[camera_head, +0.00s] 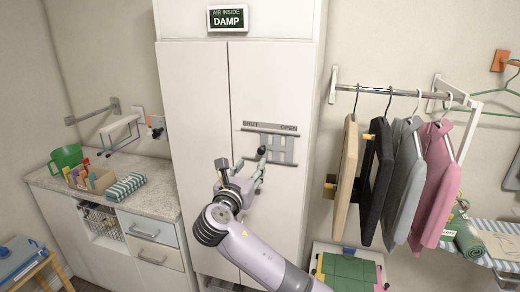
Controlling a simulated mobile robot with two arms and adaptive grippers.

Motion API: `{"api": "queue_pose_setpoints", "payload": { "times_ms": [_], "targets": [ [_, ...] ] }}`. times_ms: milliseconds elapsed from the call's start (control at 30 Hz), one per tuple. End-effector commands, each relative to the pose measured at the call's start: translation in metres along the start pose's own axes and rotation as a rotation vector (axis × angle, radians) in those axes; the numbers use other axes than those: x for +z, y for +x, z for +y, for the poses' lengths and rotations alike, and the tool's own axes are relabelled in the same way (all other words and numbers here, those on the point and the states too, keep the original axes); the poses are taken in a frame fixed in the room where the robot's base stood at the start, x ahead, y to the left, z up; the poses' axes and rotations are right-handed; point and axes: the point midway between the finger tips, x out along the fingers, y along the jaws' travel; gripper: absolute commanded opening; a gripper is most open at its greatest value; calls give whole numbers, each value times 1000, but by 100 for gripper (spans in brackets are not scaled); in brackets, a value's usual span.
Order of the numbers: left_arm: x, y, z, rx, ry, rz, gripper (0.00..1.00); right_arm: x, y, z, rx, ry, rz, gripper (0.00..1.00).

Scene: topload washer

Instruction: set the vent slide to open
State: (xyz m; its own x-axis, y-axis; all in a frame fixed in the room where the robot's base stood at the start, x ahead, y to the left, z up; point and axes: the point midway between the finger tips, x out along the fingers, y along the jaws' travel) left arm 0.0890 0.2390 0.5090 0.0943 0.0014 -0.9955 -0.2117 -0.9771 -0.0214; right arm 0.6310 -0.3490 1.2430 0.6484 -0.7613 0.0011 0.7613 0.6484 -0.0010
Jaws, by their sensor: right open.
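The vent slide (279,145) is a grey slotted plate on the front of the tall white cabinet. Above it, a strip reads SHUT at the left and OPEN at the right. My right gripper (262,160) is open in front of the plate's left part. A dark tip shows at the fingers; I cannot tell whether it is the slide's knob or a fingertip, nor whether they touch. The gripper partly hides the slide, so its exact setting is unclear. A sign (228,18) above reads AIR INSIDE DAMP. My left gripper is not in view.
The tall cabinet (195,120) has closed doors. A counter (150,172) at the left holds a green mug (67,157) and a striped towel (125,187). Clothes (400,180) hang from a rail (385,91) at the right. My right arm comes up from below.

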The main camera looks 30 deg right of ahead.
Motion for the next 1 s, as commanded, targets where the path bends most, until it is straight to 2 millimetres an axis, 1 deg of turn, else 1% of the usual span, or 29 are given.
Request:
{"api": "queue_pose_setpoints", "payload": {
  "times_ms": [33, 200, 300, 400, 500, 600, 900, 1000],
  "targets": [
    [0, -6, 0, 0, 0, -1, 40, 3, 13, -1, -3, -4, 1, 40],
    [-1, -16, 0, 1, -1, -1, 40, 3, 49, -1, -2, -2, 2, 40],
    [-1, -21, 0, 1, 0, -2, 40, 2, 68, -1, -3, -2, 2, 40],
    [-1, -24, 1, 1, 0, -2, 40, 1, 82, 0, -1, -1, 2, 40],
    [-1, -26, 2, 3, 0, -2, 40, 0, 92, 0, 0, -1, 2, 40],
    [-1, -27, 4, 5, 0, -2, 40, -1, 97, 0, 1, 0, 2, 40],
    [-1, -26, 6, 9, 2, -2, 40, -1, 99, 0, 2, 1, 2, 40],
    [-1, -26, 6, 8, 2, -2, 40, -1, 99, 0, 2, 1, 2, 34]
  ]
}}
